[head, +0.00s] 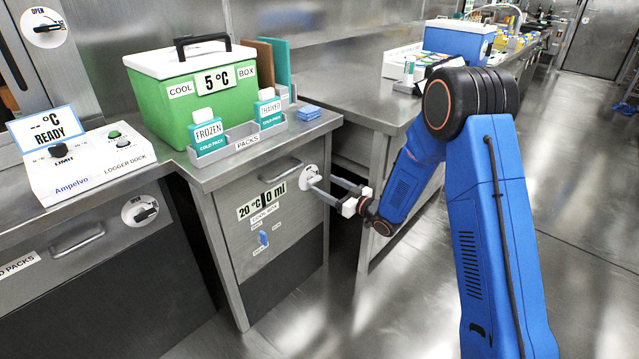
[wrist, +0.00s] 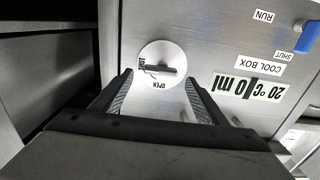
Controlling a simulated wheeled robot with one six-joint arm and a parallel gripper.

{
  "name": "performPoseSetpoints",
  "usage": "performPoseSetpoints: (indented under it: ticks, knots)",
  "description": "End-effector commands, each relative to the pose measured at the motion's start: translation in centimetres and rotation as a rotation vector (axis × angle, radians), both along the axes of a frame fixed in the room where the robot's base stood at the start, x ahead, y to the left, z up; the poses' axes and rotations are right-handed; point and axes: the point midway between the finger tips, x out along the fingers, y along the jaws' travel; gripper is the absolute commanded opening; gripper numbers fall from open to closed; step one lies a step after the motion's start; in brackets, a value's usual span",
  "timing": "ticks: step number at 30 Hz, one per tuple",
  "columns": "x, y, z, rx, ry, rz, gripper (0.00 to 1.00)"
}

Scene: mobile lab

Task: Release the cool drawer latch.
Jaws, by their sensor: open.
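The latch (wrist: 160,69) is a dark bar on a round white plate on the steel front of the cool box drawer (head: 268,195). In the wrist view the bar lies roughly level, with a small word at its left end and OPEN below it. My gripper (head: 322,188) is open and empty, facing the drawer front. In the wrist view its fingertips (wrist: 159,82) stand left and right of the plate's lower part. I cannot tell whether they touch the front.
The drawer has a bar handle (head: 281,172) above and a blue switch (head: 263,238) below. A green cool box (head: 190,95) and cold packs (head: 207,135) stand on the counter above. Another counter (head: 365,100) stands close behind my gripper. Open floor (head: 590,200) lies to the right.

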Motion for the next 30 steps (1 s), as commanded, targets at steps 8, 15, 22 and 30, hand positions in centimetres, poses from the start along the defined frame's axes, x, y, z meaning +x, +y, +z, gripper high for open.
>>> performPoseSetpoints:
  ticks: [8,15,22,30]
  knots:
    - [2.0,2.6,0.0,0.000,0.000,0.001,0.67]
    - [2.4,3.1,0.0,0.000,0.000,0.000,0.67]
    - [2.4,3.1,0.0,0.000,0.000,0.000,0.53]
    - [2.3,3.1,0.0,-0.001,-0.001,0.000,0.26]
